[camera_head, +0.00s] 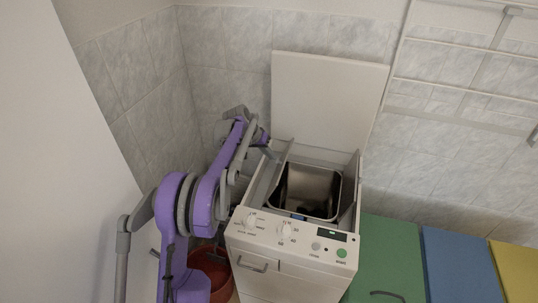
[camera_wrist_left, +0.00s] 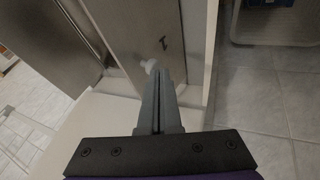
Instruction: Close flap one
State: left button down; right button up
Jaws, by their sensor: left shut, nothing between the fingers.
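The white top-loading washing machine (camera_head: 290,240) stands with its large lid (camera_head: 328,105) raised against the wall. Its metal drum (camera_head: 310,190) is open between two raised inner flaps, a left flap (camera_head: 281,166) and a right flap (camera_head: 352,180).
The control panel (camera_head: 290,238) is at the machine's front top edge. A red bucket (camera_head: 209,270) stands at left, behind my left arm. Green (camera_head: 385,255), blue (camera_head: 460,265) and yellow (camera_head: 515,262) panels are at right. A drying rack (camera_head: 455,80) hangs on the tiled wall.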

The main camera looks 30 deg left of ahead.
pick_arm(q)
jog(key=shift+w+d+y, duration=0.1)
jog(key=shift+d+y, duration=0.2)
jog(key=shift+d, duration=0.2)
jog(key=shift+w+d+g+y, duration=0.2)
jog(key=shift+d+g+y, duration=0.1)
jog(key=shift+d+y, duration=0.45)
jog(key=w+d+f+m+g+y+b, duration=0.2)
jog(key=d+f+y+b, duration=0.2)
jog(key=d+f+y, duration=0.4)
jog(key=shift+w+d+y+b, duration=0.35)
jog(key=shift+d+y, duration=0.3)
jog(key=shift+d, duration=0.8)
pick_arm(e)
notch_tip(320, 180, down, 6)
jog(key=s, duration=0.2)
jog(key=shift+f, duration=0.15)
pick_arm(q)
jog(key=shift+f, duration=0.1)
